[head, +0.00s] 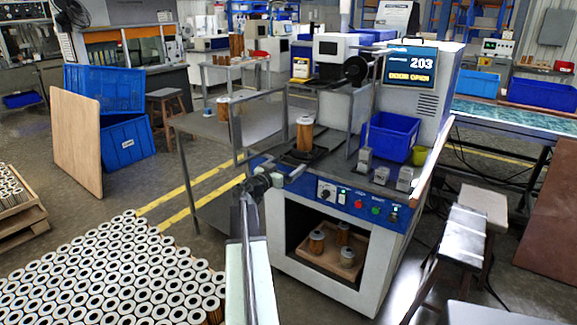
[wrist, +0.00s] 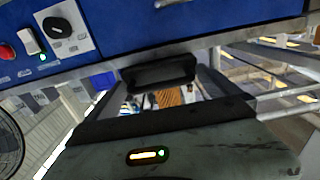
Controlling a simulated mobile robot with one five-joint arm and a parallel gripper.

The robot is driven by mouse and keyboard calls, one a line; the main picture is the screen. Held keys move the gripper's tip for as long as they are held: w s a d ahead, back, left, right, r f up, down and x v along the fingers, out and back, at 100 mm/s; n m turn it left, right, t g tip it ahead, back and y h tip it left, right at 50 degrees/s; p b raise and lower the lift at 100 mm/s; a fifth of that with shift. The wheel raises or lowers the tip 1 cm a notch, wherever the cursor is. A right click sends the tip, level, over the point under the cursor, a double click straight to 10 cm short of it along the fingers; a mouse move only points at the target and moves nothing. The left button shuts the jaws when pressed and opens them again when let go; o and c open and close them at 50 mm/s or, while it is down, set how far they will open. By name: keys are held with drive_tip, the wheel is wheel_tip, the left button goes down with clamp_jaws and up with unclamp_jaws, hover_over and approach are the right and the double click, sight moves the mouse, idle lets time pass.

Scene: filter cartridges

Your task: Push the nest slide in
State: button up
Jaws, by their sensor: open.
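The nest slide (head: 297,158) shows as a dark plate at the front left of the machine (head: 425,105), out in front of its housing. An orange-brown filter cartridge (head: 304,133) with a pale top stands upright on it. The machine's screen (head: 409,67) reads "203 DOOR OPEN". My gripper (head: 268,181) is open and beside the machine's front left corner, just left of and below the slide. Whether it touches the slide or its front bar cannot be told. In the wrist view the blue front panel (wrist: 185,22) is very close, with a black bar-like part (wrist: 160,74) below it.
A blue bin (head: 390,137) and small grey blocks stand on the machine top, right of the slide. Several cartridges sit in the tray (head: 316,258) below. A grey table (head: 205,128) stands behind on the left. Rows of cartridges (head: 110,270) cover the floor at lower left.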

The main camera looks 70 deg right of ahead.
drive_tip(key=shift+d, duration=0.25)
